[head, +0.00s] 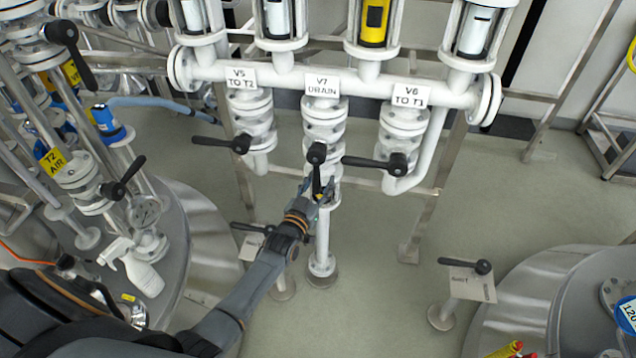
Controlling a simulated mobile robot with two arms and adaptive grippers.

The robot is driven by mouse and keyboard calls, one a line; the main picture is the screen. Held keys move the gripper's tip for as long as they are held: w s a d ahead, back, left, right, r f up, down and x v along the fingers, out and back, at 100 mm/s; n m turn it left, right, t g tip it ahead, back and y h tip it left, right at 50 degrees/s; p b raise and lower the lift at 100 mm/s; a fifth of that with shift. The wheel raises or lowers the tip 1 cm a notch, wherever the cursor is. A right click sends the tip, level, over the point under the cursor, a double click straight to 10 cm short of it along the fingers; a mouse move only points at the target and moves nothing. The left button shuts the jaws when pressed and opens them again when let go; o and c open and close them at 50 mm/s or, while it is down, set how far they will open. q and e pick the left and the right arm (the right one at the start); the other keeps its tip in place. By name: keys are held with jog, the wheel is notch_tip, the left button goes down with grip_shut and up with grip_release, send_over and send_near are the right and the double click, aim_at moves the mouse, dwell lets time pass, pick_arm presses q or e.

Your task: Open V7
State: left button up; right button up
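The V7 valve (323,118), labelled "V7 DRAIN", is the middle of three white valves under the horizontal white pipe. Its black lever (316,156) points down in the picture, roughly in line with the drain pipe below. My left gripper (318,188) is at the lower end of this lever, with its fingers on either side of it. The arm and fingers partly cover the lever's end, so I cannot tell whether the fingers are closed on it. My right gripper is out of view.
Valve V5 (250,115) is on the left and V6 (403,130) on the right; both levers point left. V6's lever (372,162) ends close to V7's. A low stand with a black handle (465,264) is at right. A spray bottle (135,268) stands on the left tank.

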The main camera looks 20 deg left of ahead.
pick_arm(q)
jog(key=shift+a+r, duration=0.1)
jog(key=shift+a, duration=0.05)
jog(key=shift+s, duration=0.2)
jog(key=s, duration=1.1)
jog(key=shift+s+d, duration=0.3)
jog(key=shift+s, duration=0.05)
jog(key=s+d+f+g+p, duration=0.1)
jog(key=s+f+g, duration=0.25)
jog(key=f, duration=0.45)
jog(key=s+d+f+m+g+h, duration=0.1)
jog(key=s+d+f+g, duration=0.1)
jog(key=s+f, duration=0.5)
jog(key=s+d+f+g+p, duration=0.1)
jog(key=s+f+g, duration=0.15)
jog(key=f, duration=0.75)
jog(key=s+f+m+g, duration=0.1)
jog(key=s+f+g, duration=0.3)
jog(key=s, duration=1.1)
jog(key=s+f+m+g+p, duration=0.1)
jog(key=s+f+g, duration=0.4)
jog(key=s+f, duration=0.5)
jog(key=s, duration=0.5)
jog(key=shift+s+a+f, duration=0.2)
